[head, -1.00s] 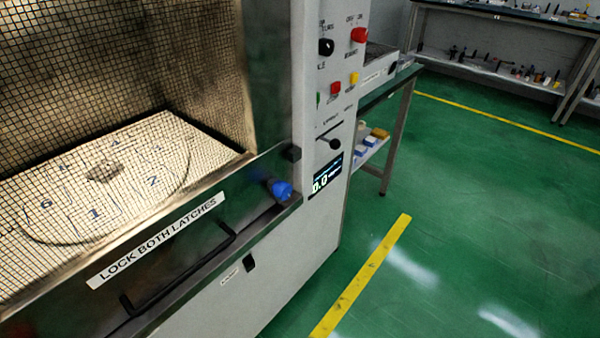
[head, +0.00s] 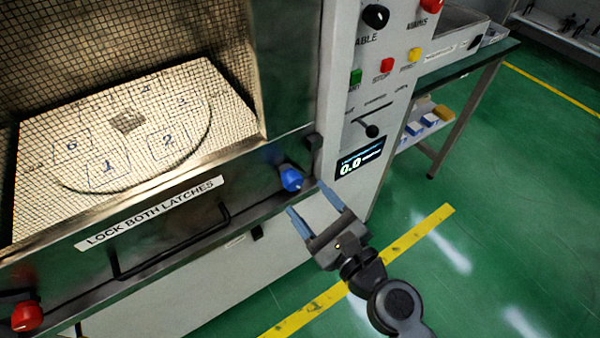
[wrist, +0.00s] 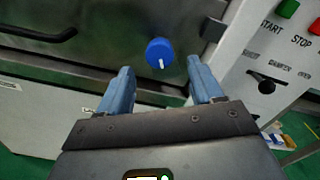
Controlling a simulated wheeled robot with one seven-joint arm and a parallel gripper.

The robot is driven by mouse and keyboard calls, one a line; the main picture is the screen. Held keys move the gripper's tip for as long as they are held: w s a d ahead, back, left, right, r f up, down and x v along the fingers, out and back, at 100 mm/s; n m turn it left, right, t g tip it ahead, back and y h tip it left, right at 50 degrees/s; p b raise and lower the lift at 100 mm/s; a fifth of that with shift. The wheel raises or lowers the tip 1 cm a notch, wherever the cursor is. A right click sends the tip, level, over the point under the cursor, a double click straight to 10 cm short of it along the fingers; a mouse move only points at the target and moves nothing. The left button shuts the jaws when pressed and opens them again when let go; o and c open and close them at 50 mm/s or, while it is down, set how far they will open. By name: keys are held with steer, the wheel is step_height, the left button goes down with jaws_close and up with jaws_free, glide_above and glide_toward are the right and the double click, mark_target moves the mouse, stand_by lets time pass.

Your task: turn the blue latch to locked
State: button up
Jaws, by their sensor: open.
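The blue latch (head: 291,179) is a round knob at the right end of the microwave's dark lower door panel. In the wrist view the blue latch (wrist: 160,52) shows a white mark on its face, pointing down. My gripper (head: 306,197) is open and empty, its two blue-grey fingers reaching toward the latch from the lower right. In the wrist view my gripper (wrist: 160,75) has the latch just beyond and between its fingertips, apparently apart from them. A red latch (head: 27,316) sits at the panel's left end.
A black door handle (head: 170,250) runs along the panel, under a "LOCK BOTH LATCHES" label (head: 150,213). A control panel with a display (head: 360,162), lever and several buttons stands right of the latch. Green floor lies open to the right.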

mark_target(296, 186)
steer(key=x, duration=0.6)
steer(key=shift+w+a+p, duration=0.15)
steer(key=shift+w+p, duration=0.05)
steer(key=shift+p, duration=0.15)
steer(key=shift+c, duration=0.4)
steer(key=c, duration=0.9)
